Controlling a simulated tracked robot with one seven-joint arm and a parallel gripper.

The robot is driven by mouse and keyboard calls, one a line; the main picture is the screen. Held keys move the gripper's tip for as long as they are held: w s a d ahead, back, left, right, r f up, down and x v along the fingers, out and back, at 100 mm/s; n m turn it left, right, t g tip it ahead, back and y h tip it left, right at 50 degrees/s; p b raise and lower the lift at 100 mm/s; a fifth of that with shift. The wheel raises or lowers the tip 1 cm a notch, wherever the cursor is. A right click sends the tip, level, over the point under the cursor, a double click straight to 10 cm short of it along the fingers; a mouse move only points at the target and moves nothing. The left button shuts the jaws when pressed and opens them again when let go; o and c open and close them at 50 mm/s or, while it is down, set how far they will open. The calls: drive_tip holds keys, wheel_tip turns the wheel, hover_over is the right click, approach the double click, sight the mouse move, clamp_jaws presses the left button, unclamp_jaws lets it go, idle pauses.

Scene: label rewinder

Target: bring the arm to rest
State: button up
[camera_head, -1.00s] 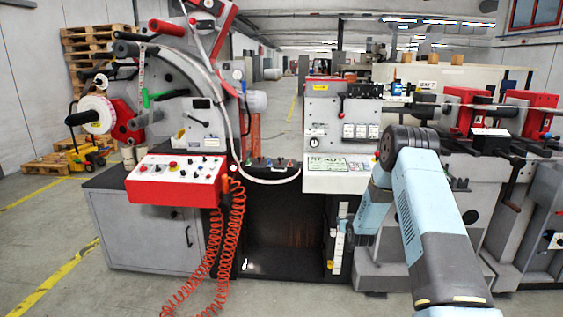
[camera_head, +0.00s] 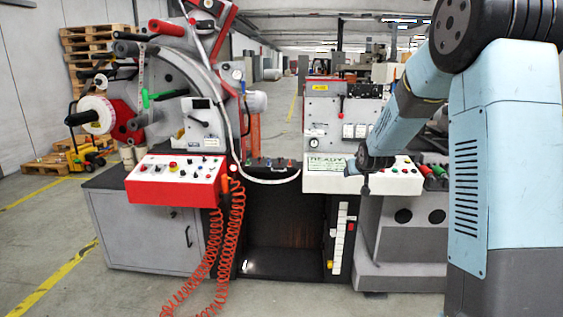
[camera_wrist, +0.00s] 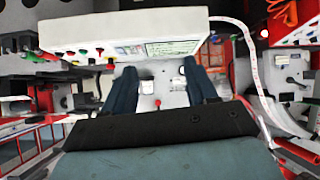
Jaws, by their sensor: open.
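My gripper (camera_head: 365,186) hangs at the lower end of my raised arm, in front of the white panel with the READY sign in the head view. It points downward there and looks small and dark. In the wrist view my gripper (camera_wrist: 160,68) shows two dark blue fingers standing apart with nothing between them. The gripper is open and empty. Whether it touches the panel cannot be told; no contact is visible.
The white panel (camera_head: 320,183) with buttons is close behind the gripper; it also shows in the wrist view (camera_wrist: 110,32). A red-fronted control box (camera_head: 160,191) and coiled orange hoses (camera_head: 222,240) are to the left. Open floor (camera_head: 60,230) lies at the far left.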

drive_tip(key=s+a+r+g, duration=0.1)
drive_tip(key=s+r, duration=0.3)
drive_tip(key=s, duration=0.7)
drive_tip(key=s+r+g, duration=0.1)
drive_tip(key=s+r, duration=0.3)
drive_tip(key=s, duration=0.6)
drive_tip(key=s+a+r+g, duration=0.15)
drive_tip(key=s+r, duration=0.35)
drive_tip(key=s, duration=0.6)
drive_tip(key=s+f+m+g, duration=0.1)
drive_tip(key=s, duration=1.3)
drive_tip(key=shift+s+f+g, duration=0.25)
drive_tip(key=shift+f+g, duration=0.1)
